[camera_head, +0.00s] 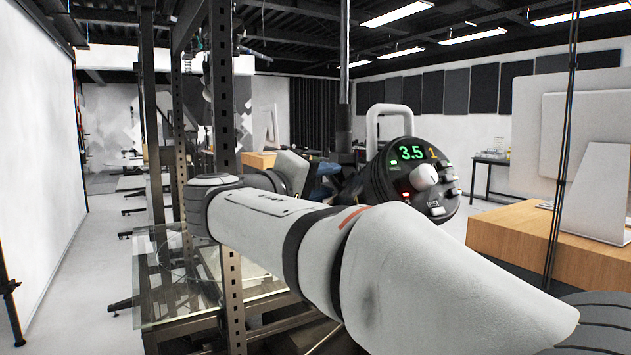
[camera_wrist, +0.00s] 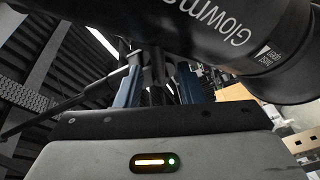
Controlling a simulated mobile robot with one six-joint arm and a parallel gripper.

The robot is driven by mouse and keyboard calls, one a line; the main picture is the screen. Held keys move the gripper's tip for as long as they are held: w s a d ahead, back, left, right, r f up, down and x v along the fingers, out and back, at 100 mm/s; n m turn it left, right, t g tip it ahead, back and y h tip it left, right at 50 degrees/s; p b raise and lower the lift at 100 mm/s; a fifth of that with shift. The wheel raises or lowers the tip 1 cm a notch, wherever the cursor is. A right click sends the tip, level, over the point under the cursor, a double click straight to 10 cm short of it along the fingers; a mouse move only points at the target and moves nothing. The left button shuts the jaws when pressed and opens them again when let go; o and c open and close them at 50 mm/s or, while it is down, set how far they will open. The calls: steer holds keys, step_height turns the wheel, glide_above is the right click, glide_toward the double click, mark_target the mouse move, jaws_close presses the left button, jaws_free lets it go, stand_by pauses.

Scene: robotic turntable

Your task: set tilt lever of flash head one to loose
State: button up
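Flash head one (camera_head: 412,180) is a dark round unit in the head view, its rear panel showing a green 3.5 and a yellow 1, with a white knob. A pale handle (camera_head: 390,112) rises above it. In the wrist view its black barrel (camera_wrist: 215,35) crosses the upper right. My gripper (camera_wrist: 158,82) is below the barrel with its two blue fingers apart. Dark bracket or lever parts (camera_wrist: 157,66) show between and behind the fingers. I cannot tell which part is the tilt lever, how it is set, or whether a finger touches it.
My arm crosses the middle of the head view. A metal rack with glass shelves (camera_head: 168,308) stands at left. A wooden desk (camera_head: 515,240) with a monitor (camera_head: 600,150) is at right. A thin dark rod (camera_wrist: 70,103) runs left of the fingers in the wrist view.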

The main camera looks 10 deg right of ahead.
jaws_close()
stand_by(0.3)
stand_by(0.3)
